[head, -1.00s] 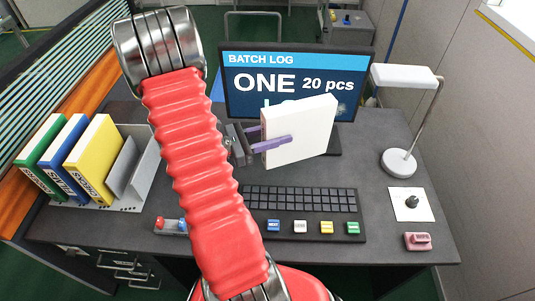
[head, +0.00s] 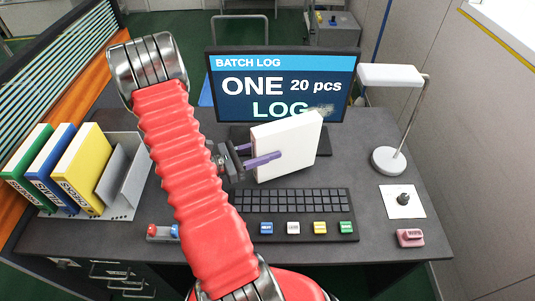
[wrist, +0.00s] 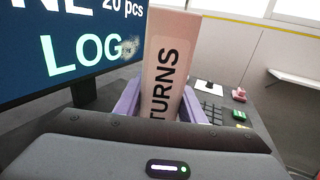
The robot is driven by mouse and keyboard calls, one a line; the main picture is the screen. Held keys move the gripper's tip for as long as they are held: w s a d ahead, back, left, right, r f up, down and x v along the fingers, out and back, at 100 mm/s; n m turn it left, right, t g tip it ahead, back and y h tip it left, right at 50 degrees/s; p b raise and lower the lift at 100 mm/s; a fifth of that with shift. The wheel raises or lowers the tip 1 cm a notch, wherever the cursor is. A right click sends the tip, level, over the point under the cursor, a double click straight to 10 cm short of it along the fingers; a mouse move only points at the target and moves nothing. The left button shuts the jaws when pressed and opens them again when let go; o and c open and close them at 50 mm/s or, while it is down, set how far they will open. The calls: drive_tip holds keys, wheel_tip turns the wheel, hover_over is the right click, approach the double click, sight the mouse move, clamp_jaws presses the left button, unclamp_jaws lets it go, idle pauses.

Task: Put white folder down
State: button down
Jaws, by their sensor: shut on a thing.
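The white folder (head: 289,146) is upright and slightly tilted in the head view, in front of the monitor and behind the keyboard. My gripper (head: 264,160) is shut on it, with purple fingers on its sides. In the wrist view the folder's spine (wrist: 164,75) faces the camera, looks pinkish and carries the letters "TURNS"; the fingers (wrist: 160,104) lie on both sides of it. Its lower edge looks close to the desk, but I cannot tell whether it touches.
A grey rack (head: 133,205) at the left holds green (head: 26,167), blue (head: 52,168) and yellow (head: 82,170) folders. The monitor (head: 282,84) stands behind, the keyboard (head: 294,203) in front. A lamp (head: 389,160), joystick plate (head: 402,203) and pink block (head: 410,238) are at the right.

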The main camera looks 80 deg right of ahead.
drive_tip(key=shift+f, duration=1.05)
drive_tip(key=c, duration=1.2)
unclamp_jaws()
drive_tip(key=shift+f, duration=0.15)
drive_tip(key=shift+o, duration=0.2)
drive_tip(key=v, duration=1.2)
